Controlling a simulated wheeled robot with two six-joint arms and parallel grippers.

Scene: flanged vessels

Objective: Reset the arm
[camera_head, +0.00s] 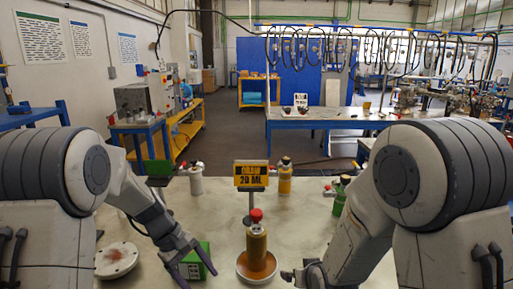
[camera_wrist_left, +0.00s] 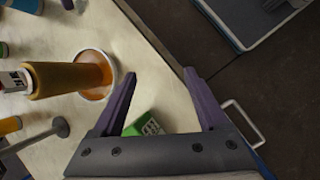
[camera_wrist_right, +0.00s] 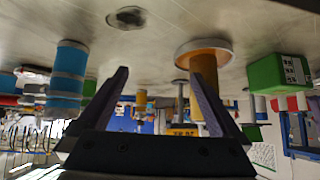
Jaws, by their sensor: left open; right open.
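My left gripper (camera_head: 188,262) is open and low over the front of the table, with a green box (camera_head: 201,258) by its fingers. In the left wrist view its fingers (camera_wrist_left: 160,74) are apart, and the green box (camera_wrist_left: 143,122) shows in the gap. My right gripper (camera_head: 300,277) is low at the front, right of the yellow vessel, partly cut off by the frame. In the right wrist view its fingers (camera_wrist_right: 158,68) are apart with nothing held. The yellow vessel (camera_head: 256,243) with a red cap stands upright on a round flange between the grippers.
A yellow sign (camera_head: 251,175) on a post stands behind the vessel. A white round flange (camera_head: 117,262) lies at the left. A white vessel (camera_head: 196,180) and another yellow vessel (camera_head: 285,178) stand farther back. A blue vessel (camera_wrist_right: 67,82) shows in the right wrist view.

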